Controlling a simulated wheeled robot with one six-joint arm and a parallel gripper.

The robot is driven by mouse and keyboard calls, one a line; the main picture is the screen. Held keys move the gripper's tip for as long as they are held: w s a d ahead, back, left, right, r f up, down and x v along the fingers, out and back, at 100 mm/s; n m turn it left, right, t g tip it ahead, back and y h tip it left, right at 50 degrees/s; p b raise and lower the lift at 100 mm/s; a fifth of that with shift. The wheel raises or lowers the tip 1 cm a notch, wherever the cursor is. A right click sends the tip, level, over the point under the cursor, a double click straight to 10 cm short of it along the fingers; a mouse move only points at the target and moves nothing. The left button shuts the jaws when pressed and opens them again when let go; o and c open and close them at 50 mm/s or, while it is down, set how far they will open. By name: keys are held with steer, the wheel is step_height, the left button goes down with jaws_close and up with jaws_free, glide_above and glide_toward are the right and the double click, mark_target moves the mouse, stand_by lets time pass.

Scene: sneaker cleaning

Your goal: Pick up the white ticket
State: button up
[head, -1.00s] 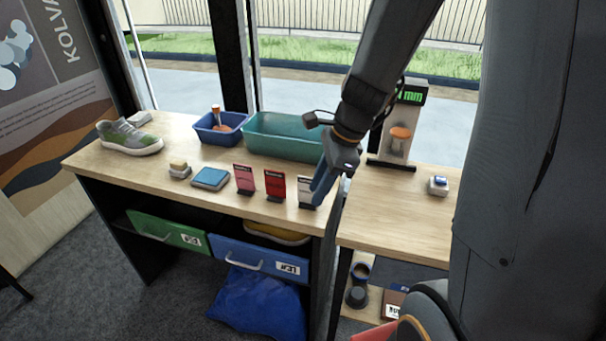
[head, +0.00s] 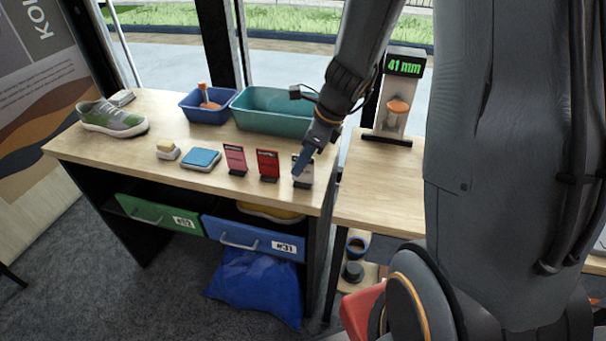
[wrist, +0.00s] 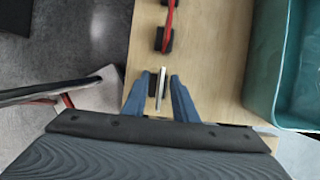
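The white ticket (head: 308,173) stands upright in a small dark holder at the right end of a row of tickets near the front edge of the wooden table. In the wrist view the white ticket (wrist: 161,84) shows edge-on as a thin pale strip. My gripper (wrist: 160,79) has its two blue fingers on either side of it, open, with gaps visible on both sides. In the head view my gripper (head: 302,161) covers part of the ticket.
A red ticket (head: 268,164) and a pink ticket (head: 235,159) stand to the left. Behind are a teal bin (head: 275,122) and a blue bin (head: 205,113). A blue pad (head: 201,158), a sponge (head: 167,150) and a sneaker (head: 112,119) lie farther left.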

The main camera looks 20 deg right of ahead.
steer(key=shift+x, duration=1.45)
jaws_close()
